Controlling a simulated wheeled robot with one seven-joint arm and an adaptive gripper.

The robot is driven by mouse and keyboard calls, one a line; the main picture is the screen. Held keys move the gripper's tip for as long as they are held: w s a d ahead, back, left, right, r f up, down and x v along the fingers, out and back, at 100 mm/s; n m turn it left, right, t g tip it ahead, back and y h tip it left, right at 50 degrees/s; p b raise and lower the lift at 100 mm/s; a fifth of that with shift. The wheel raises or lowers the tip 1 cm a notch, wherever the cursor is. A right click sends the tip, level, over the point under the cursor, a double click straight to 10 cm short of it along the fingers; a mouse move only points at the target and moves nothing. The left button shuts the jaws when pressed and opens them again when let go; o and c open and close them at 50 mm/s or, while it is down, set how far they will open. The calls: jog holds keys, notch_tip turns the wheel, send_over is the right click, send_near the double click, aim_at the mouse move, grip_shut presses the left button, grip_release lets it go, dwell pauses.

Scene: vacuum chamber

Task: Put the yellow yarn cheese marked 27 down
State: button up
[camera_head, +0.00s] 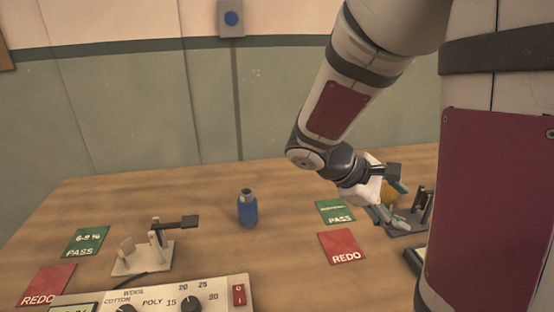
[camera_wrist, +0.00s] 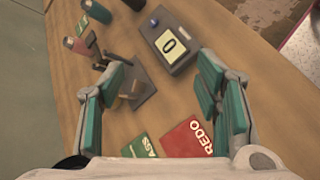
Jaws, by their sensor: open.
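My gripper (camera_head: 393,181) is over the right side of the table, and its teal-padded fingers stand wide apart in the wrist view (camera_wrist: 160,88). Nothing is held between them. A mustard-yellow patch (camera_head: 389,198) shows behind my gripper in the head view, by the dark fixture (camera_head: 408,224). It may be the yellow yarn cheese, but it is mostly hidden and no 27 is readable. In the wrist view the fixture (camera_wrist: 138,93) with its brownish upright parts lies between and beyond the fingers. No clear yellow cheese shows there.
A green PASS card (camera_head: 335,211) and red REDO card (camera_head: 343,247) lie near the fixture. A blue bottle (camera_head: 247,208) stands mid-table. A pale fixture (camera_head: 143,258) and dial panel (camera_head: 155,296) are at left. A display box reading 0 (camera_wrist: 168,45) stands beside the dark fixture.

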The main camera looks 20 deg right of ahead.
jog(key=w+d+f+n+h+b, duration=0.1)
jog(key=w+d+f+n+h, duration=0.3)
jog(key=w+d+n+h, duration=0.25)
jog(key=n+t+h, duration=0.2)
jog(key=n+t, duration=0.4)
jog(key=n, duration=0.2)
send_near(385, 182)
notch_tip(385, 182, up, 3)
jog(key=s+a, duration=0.1)
jog(key=s, duration=0.1)
jog(key=shift+m+y, duration=0.25)
jog(key=d, duration=0.5)
jog(key=w+d+b, duration=0.1)
jog(key=d, duration=0.1)
jog(key=shift+d+f, duration=0.15)
jog(key=shift+d, duration=0.2)
jog(key=shift+w+d, duration=0.15)
jog(key=shift+d, duration=0.75)
jog(key=shift+w+d, duration=0.2)
jog(key=shift+d, duration=0.75)
jog(key=shift+w+d, duration=0.15)
jog(key=shift+d, duration=0.75)
grip_shut()
